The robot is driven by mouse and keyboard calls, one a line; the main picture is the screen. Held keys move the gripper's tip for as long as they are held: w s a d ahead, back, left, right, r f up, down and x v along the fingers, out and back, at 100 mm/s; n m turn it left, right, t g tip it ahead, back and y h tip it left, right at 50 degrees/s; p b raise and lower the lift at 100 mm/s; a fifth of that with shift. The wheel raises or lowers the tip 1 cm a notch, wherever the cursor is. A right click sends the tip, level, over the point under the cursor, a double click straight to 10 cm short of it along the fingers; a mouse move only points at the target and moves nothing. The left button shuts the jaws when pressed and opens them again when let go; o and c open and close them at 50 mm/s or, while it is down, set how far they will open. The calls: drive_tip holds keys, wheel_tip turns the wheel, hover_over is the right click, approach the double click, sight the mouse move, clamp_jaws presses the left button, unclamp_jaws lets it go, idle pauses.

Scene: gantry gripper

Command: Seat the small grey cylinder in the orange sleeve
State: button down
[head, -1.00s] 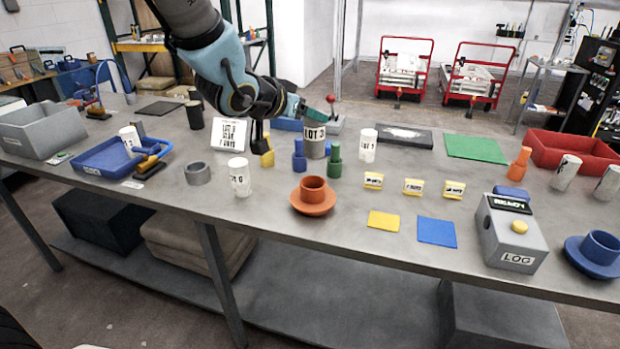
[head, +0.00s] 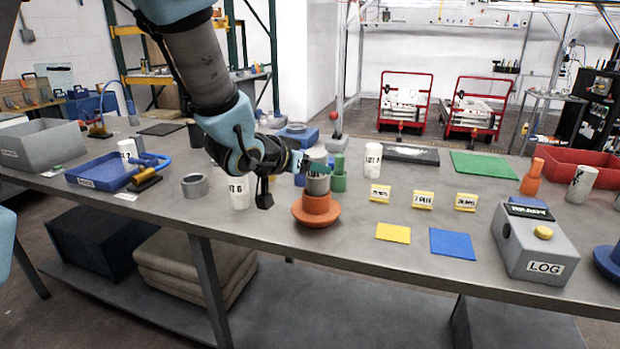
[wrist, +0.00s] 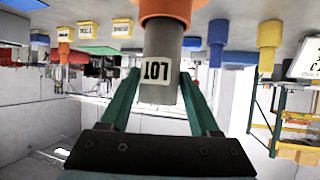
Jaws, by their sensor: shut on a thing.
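My gripper (head: 306,170) is shut on the small grey cylinder (head: 318,185), which is upright directly above the orange sleeve (head: 316,208). The sleeve stands on a wide round orange base on the table. In the wrist view, which looks upside down, the green fingers of my gripper (wrist: 160,78) clasp the grey cylinder (wrist: 162,45) from both sides, with its label facing the camera. The cylinder's end meets the orange sleeve's rim (wrist: 166,8). I cannot tell whether the end is inside the sleeve or only at its mouth.
A green peg (head: 339,178) stands close behind on the right. A white labelled cylinder (head: 239,192) and a grey ring (head: 194,186) stand on the left. Yellow and blue mats (head: 453,243) lie on the right, by the grey LOG box (head: 535,250). The table front is clear.

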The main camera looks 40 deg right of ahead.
drive_tip(key=shift+s+a+f, duration=0.1)
drive_tip(key=shift+a+f, duration=0.1)
drive_tip(key=shift+f, duration=0.45)
drive_tip(key=shift+c, duration=2.2)
unclamp_jaws()
drive_tip(key=shift+f, duration=0.1)
drive_tip(key=o, duration=0.3)
drive_tip(key=shift+d+r, duration=0.15)
drive_tip(key=shift+r, duration=0.15)
